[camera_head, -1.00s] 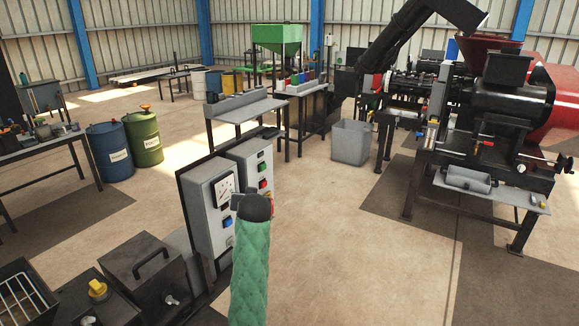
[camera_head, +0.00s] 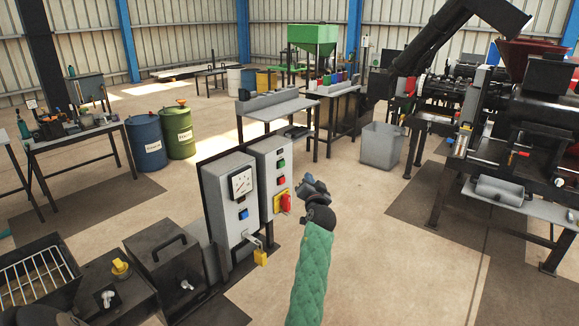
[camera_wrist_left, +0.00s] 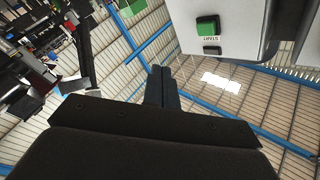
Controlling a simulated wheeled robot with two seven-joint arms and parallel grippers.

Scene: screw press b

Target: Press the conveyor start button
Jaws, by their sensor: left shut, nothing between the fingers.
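A grey control box (camera_head: 267,205) stands upright with green and red buttons on its front. In the left wrist view, a green button (camera_wrist_left: 207,26) beside the label START is on the grey box at the upper right. My left gripper (camera_head: 309,184) is just right of the box in the head view, apart from the buttons. Its fingers (camera_wrist_left: 160,74) are shut and empty, below and left of the START button in the wrist view. My right gripper is not visible.
A red switch on a yellow plate (camera_head: 284,203) is low on the box, near my gripper. A second box with a gauge (camera_head: 242,184) and a hanging yellow padlock (camera_head: 260,257) stand left. A grey bin (camera_head: 380,147) stands behind. Open floor lies right.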

